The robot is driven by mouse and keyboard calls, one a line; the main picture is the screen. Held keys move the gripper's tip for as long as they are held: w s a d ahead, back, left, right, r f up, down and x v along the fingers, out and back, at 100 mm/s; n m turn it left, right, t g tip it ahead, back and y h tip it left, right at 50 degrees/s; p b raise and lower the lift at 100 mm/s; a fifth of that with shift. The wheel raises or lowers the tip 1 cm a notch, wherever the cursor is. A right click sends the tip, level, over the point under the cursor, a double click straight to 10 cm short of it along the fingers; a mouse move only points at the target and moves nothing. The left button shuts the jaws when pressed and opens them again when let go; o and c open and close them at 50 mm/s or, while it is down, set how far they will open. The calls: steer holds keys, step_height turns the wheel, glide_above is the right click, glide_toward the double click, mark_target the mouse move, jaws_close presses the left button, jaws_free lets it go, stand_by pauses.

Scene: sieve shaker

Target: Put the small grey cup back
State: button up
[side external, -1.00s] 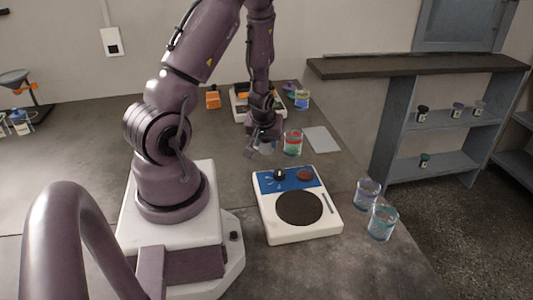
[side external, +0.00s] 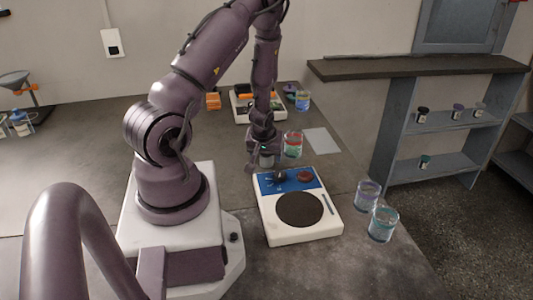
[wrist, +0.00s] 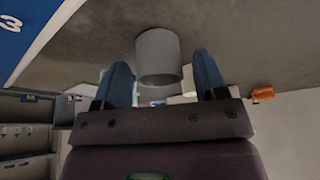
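The small grey cup (wrist: 158,57) shows in the wrist view, between and a little beyond the two blue fingertips. A gap shows on each side of it, so my gripper (side external: 265,163) looks open around it and not closed on it. In the side view my gripper is low, just behind the back left corner of the white shaker (side external: 265,225) with its blue panel. The cup is mostly hidden there by the fingers. I cannot tell if the fingers touch it.
A beaker with red and green contents (side external: 293,144) stands close to the right of my gripper. Two beakers (side external: 367,194) (side external: 382,224) stand right of the shaker. A grey pad (side external: 322,140) lies behind. A device (side external: 243,107) and an orange block (side external: 213,101) are farther back.

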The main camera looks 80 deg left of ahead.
steer(key=v, duration=1.2)
steer(key=w+d+r+m+t+h, duration=0.1)
steer(key=w+d+r+m, duration=0.2)
steer(key=d+r, duration=0.35)
steer(key=w+d+r+m+t+h, duration=0.2)
steer(key=w+d+r+m, duration=0.1)
steer(key=d+r, duration=0.35)
steer(key=s+d+r+m+h, duration=0.1)
steer(key=s+d+r+m, duration=0.6)
steer(key=d+r, duration=0.2)
steer(key=shift+d+r+m+t, duration=0.3)
steer(key=shift+d+t, duration=0.1)
steer(key=shift+d, duration=0.7)
